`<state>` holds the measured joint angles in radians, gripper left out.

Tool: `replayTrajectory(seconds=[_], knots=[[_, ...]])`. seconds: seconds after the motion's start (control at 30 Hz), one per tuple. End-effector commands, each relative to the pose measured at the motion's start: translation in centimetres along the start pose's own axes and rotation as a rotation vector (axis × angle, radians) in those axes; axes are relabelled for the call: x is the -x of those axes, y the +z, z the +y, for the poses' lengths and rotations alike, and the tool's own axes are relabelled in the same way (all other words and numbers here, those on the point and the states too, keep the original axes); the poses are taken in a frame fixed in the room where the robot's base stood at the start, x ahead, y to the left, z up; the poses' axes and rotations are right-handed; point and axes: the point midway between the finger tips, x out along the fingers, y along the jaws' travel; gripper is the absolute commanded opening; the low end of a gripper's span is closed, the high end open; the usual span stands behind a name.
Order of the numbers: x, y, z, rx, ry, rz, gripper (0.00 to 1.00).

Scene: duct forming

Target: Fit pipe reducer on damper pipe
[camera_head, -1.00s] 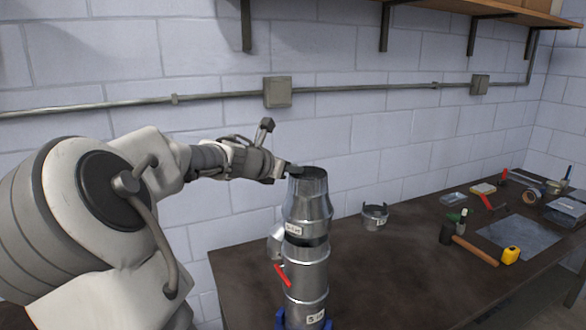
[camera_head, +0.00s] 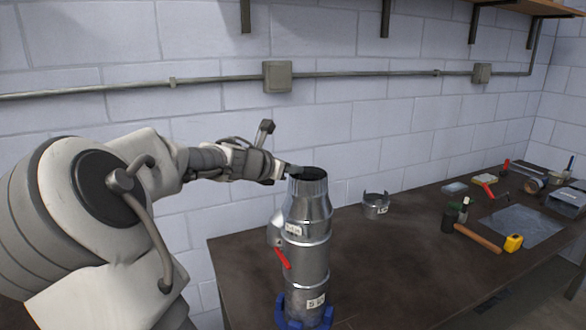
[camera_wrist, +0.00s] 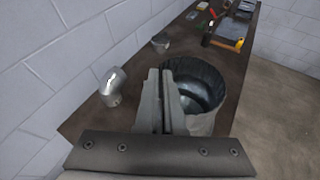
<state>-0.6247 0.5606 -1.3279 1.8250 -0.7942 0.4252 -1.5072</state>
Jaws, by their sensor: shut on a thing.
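The pipe reducer (camera_head: 309,208) is a grey metal piece with a narrow open top. It stands upright on the damper pipe (camera_head: 310,262), with no gap showing between them in the head view. The damper pipe has a red handle (camera_head: 283,258) and stands in a blue holder (camera_head: 303,319). My gripper (camera_head: 291,170) is shut on the left side of the reducer's top rim. In the wrist view my gripper (camera_wrist: 164,76) pinches the wall of the reducer (camera_wrist: 202,122), and its open mouth is beside the fingers. The joint is hidden there.
A metal elbow (camera_head: 274,231) stands behind the pipe at left. A short metal collar (camera_head: 376,205) stands on the workbench (camera_head: 400,265). The bench centre is clear.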

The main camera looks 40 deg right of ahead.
Motion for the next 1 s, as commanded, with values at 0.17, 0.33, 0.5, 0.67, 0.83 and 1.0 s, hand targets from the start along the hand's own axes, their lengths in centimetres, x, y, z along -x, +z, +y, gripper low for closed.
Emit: replayTrajectory(seconds=[0.17,0.33,0.5,0.67,0.83,1.0], knots=[[0.0,0.1,0.0,0.0,0.0,-0.001,0.0],[0.0,0.1,0.0,0.0,0.0,-0.001,0.2],[0.0,0.1,0.0,0.0,0.0,0.0,0.4],[0.0,0.0,0.0,0.0,0.0,0.0,0.4],[0.3,0.0,0.1,0.0,0.002,0.001,0.4],[1.8,-0.1,0.1,0.001,0.004,0.001,0.4]])
